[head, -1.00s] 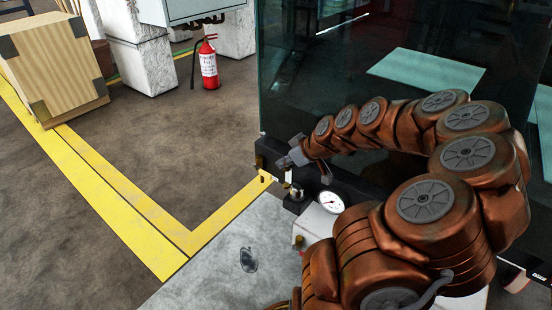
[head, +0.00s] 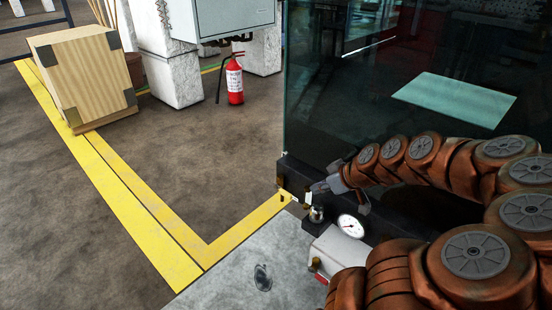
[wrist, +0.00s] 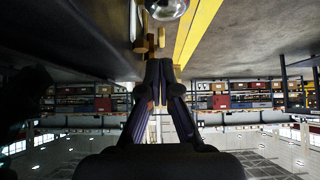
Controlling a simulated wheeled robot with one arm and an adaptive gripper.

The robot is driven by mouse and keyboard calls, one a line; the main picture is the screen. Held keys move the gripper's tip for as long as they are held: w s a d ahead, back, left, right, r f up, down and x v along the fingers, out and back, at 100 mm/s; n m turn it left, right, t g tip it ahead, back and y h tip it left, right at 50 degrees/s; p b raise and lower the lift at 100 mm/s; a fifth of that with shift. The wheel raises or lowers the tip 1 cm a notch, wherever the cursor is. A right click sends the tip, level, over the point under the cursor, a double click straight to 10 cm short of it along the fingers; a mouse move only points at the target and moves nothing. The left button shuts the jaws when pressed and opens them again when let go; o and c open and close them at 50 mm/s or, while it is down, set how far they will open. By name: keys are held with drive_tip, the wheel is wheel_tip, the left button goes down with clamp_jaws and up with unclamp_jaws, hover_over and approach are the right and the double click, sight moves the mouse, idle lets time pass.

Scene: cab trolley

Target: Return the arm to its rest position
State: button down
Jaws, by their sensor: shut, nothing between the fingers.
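My brown jointed arm reaches in from the right in the head view. My gripper (head: 318,188) is at its end, beside the dark lower edge of the glass panel, just above a round metal knob (head: 316,214). In the wrist view, the two dark fingers of my gripper (wrist: 159,64) come together at their tips with nothing between them. The shiny knob also shows at the top edge of the wrist view (wrist: 166,8), apart from the fingertips.
A white-faced gauge (head: 351,226) sits near the gripper. The tall glass panel (head: 335,100) stands close behind the arm. A red extinguisher (head: 235,84) and a wooden crate (head: 82,75) stand further back. Open floor with yellow lines (head: 150,225) lies to the left.

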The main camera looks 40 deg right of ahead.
drive_tip(key=s+a+r+n+g+y+p, duration=0.1)
drive_tip(key=s+a+r+g+p, duration=0.15)
drive_tip(key=a+r+p, duration=0.7)
drive_tip(key=s+a+r+g+p, duration=0.2)
drive_tip(key=a+r+g+p, duration=0.1)
drive_tip(key=a+r+p, duration=0.65)
drive_tip(key=s+a+r+m+g+h+p, duration=0.1)
drive_tip(key=s+a+r+p, duration=0.3)
drive_tip(key=s+r+p, duration=0.4)
drive_tip(key=s+a+r+m+g+h+p, duration=0.1)
drive_tip(key=s+a+r+m+g+p, duration=0.1)
drive_tip(key=s+a+r+p, duration=0.3)
drive_tip(key=s+r+g+p, duration=0.1)
drive_tip(key=s+r+p, duration=0.3)
drive_tip(key=r, duration=0.5)
drive_tip(key=shift+s+a+r+m+g+h+p, duration=0.2)
drive_tip(key=shift+r+m+g+h+p, duration=0.1)
drive_tip(key=shift+r+g+h+p, duration=0.15)
drive_tip(key=shift+f, duration=0.15)
